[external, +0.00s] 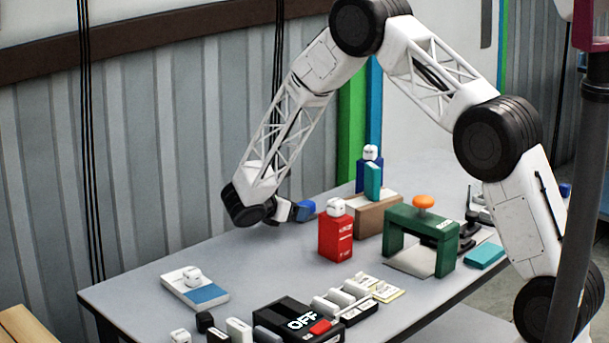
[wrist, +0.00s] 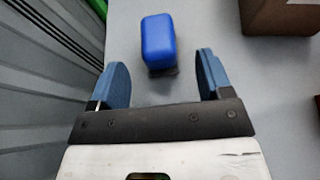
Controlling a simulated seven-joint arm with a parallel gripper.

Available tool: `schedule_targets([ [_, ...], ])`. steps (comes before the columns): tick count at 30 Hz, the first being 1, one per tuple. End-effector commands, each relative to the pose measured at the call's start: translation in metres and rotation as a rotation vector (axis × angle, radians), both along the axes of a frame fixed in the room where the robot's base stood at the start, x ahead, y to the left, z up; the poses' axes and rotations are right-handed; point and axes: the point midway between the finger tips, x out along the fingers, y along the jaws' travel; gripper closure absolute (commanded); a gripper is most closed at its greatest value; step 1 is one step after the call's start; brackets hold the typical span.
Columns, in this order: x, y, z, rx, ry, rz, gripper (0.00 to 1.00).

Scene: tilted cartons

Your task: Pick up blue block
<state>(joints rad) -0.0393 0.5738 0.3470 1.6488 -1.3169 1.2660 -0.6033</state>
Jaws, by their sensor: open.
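The blue block (wrist: 158,38) stands ahead of my gripper (wrist: 163,62) in the wrist view, with a small dark shape under its near end. Its near end shows between the two blue fingertips, with a gap on each side; the left gap is narrower. The fingers are open and empty. In the external view my gripper (external: 288,211) is low over the back left of the table, and the blue block (external: 305,210) is at its right. The near finger partly overlaps the block there, so I cannot tell their exact spacing.
A red carton (external: 335,240) with a white cube on top stands close right of the block. A brown carton (external: 372,214) is behind it, and a green stand (external: 440,234) is further right. A corrugated wall (external: 130,150) runs along the left. The table's left middle is clear.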

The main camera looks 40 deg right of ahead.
Motion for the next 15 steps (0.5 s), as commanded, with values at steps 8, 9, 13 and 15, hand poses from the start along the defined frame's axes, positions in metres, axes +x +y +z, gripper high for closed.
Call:
schedule_targets([
  [8, 0.0, -0.028, -0.012, 0.001, 0.0, -0.001, 0.28],
  [9, 0.0, -0.03, -0.013, 0.001, 0.0, -0.001, 0.28],
  [13, 0.0, -0.033, -0.014, 0.001, 0.0, -0.001, 0.28],
  [15, 0.0, -0.033, -0.014, 0.001, 0.0, -0.001, 0.28],
])
